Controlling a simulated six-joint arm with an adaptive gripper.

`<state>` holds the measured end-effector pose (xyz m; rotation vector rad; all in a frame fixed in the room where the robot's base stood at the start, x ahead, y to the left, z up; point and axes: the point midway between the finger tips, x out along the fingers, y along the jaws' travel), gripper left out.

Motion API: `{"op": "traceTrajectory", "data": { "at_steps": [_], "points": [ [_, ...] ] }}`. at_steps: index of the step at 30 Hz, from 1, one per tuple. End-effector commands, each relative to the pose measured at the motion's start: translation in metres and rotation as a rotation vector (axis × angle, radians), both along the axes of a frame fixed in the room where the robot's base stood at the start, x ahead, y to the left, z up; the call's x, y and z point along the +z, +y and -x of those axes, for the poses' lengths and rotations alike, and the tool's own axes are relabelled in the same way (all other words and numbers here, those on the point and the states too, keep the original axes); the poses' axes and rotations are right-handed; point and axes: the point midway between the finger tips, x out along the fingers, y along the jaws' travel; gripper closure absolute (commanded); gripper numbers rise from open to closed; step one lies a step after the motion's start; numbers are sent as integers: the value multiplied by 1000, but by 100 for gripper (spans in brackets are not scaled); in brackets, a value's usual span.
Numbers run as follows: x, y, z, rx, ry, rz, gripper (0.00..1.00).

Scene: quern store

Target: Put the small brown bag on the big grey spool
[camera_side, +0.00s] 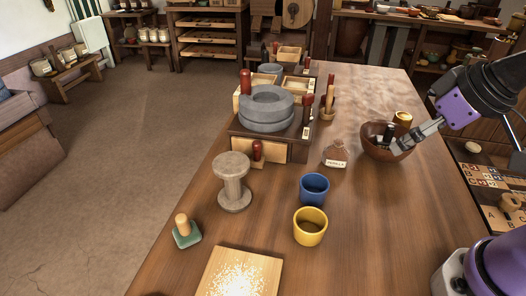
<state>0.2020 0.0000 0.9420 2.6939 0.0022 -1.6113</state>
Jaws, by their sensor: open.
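The small brown bag (335,154), narrow-necked and with a pale label, stands on the wooden table right of the quern. The big grey spool (233,182) stands upright on the table to the left of the bag, and its flat top is bare. My gripper (388,140) reaches in from the right and is open. Its fingertips are at the brown bowl (377,150), to the right of the bag and apart from it. The bowl's inside is partly hidden by the fingers, and I cannot tell whether anything lies between them.
A blue cup (314,189) and a yellow cup (310,227) stand in front of the bag. The grey quern (266,108) on its wooden box stands behind the spool. A green-based stamp (186,232) and a floury board (239,273) are nearer. The table's right middle is clear.

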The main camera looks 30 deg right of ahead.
Motion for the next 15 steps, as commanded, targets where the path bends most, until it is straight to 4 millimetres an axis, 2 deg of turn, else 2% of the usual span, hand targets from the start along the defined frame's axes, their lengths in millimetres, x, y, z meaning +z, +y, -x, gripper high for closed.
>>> {"op": "traceTrajectory", "data": {
  "at_steps": [11, 15],
  "points": [
    [1, 0, -1, 2, 3, 0, 9],
    [3, -1, -16, 71, 38, 24, 9]
  ]
}}
